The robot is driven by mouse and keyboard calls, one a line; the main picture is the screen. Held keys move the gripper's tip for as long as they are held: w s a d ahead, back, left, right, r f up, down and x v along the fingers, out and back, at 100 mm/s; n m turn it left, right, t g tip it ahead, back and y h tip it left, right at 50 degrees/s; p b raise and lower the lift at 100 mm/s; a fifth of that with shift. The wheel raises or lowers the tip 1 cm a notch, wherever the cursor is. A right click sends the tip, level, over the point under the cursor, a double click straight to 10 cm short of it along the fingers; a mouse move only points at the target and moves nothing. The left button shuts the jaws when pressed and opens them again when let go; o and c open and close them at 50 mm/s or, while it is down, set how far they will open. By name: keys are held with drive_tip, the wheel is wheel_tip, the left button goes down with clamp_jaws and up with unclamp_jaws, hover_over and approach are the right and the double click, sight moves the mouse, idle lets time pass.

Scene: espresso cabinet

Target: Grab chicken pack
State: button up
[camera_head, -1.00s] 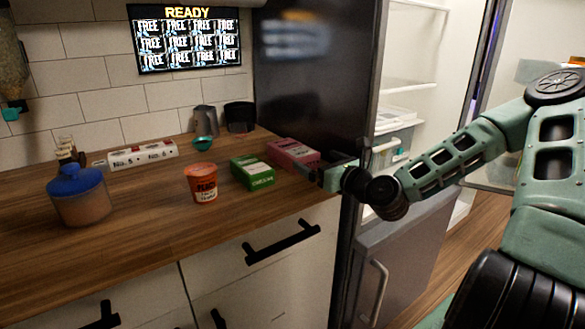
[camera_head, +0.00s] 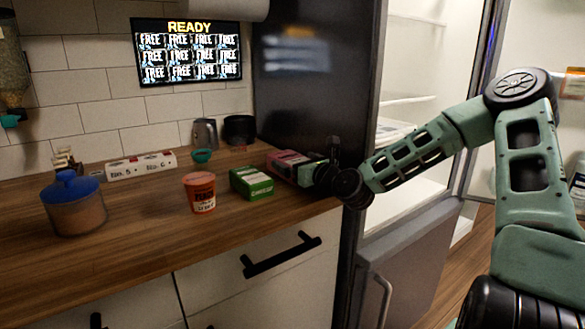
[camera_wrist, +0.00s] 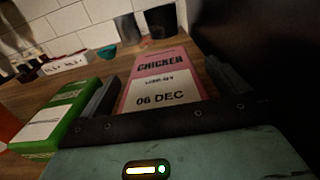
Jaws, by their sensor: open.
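The chicken pack (camera_head: 284,160) is a pink box lying on the wooden counter near the tall dark fridge side. In the wrist view the chicken pack (camera_wrist: 160,68) shows its white label, with "CHICKEN" and "06 DEC". My gripper (camera_head: 312,170) is at the near right end of the pack, close to counter height. In the wrist view my gripper (camera_wrist: 168,96) is open, with the near part of the pack between its fingers. The left finger stands between the pink pack and a green box. I cannot tell whether either finger touches the pack.
The green box (camera_head: 252,183) lies close to the left of the pack. An orange cup (camera_head: 200,192), a blue-lidded jar (camera_head: 75,205) and a white numbered block (camera_head: 141,166) stand further left. A teal cup (camera_head: 202,156) is behind. The dark fridge side (camera_head: 300,100) bounds the right.

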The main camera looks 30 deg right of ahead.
drive_tip(key=c, duration=1.3)
drive_tip(key=shift+r, duration=0.1)
